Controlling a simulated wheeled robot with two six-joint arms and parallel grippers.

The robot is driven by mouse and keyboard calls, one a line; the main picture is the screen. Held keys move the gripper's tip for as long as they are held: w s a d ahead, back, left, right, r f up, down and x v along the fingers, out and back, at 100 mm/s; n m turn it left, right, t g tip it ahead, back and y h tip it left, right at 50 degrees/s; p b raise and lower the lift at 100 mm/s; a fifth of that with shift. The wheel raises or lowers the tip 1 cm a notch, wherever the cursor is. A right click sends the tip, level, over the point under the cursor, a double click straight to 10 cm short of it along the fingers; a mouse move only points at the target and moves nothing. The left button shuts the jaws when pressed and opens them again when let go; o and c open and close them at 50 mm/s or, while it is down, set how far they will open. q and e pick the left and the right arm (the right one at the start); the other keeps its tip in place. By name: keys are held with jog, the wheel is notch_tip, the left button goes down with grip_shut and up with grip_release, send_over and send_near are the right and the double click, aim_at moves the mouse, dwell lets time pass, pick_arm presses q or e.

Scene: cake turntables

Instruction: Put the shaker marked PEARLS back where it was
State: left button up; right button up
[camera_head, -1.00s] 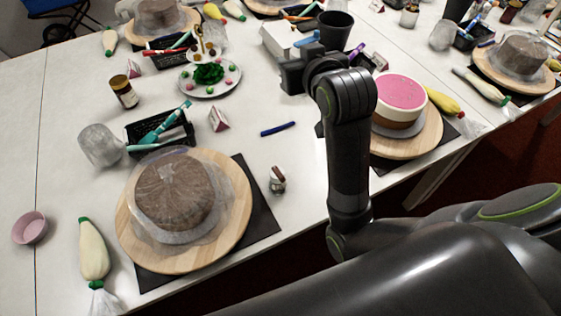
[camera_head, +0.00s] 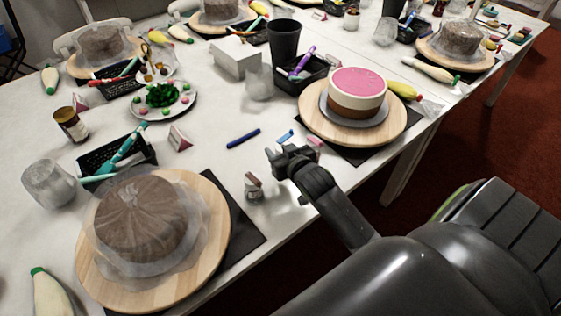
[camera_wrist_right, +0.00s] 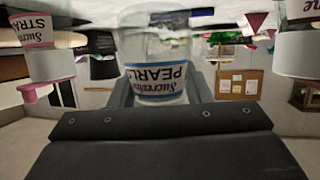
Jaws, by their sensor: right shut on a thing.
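The shaker marked PEARLS (camera_wrist_right: 157,82) shows in the right wrist view, a clear container with a blue-edged white label that reads upside down. It sits between the fingers of my right gripper (camera_wrist_right: 160,92), which is shut on it. In the head view my right gripper (camera_head: 280,157) is over the table near the front edge, between the near wrapped cake and the pink-topped cake. The shaker is hard to make out there. A different small shaker (camera_head: 253,188) with a reddish top stands left of and nearer than the gripper. My left gripper is not in view.
A blue marker (camera_head: 243,138) lies left of the gripper; small blue (camera_head: 285,136) and pink (camera_head: 316,142) items show just beyond it. The wrapped cake (camera_head: 140,212) is on the near turntable (camera_head: 212,235); the pink-topped cake (camera_head: 356,95) is on another. White table shows bare around the marker.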

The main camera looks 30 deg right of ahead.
jog(key=shift+f, duration=2.1)
jog(key=shift+f, duration=0.2)
jog(key=o, duration=1.2)
jog(key=shift+r, duration=0.2)
jog(key=v, duration=1.2)
jog(key=shift+s+f, duration=0.1)
jog(key=shift+s, duration=0.05)
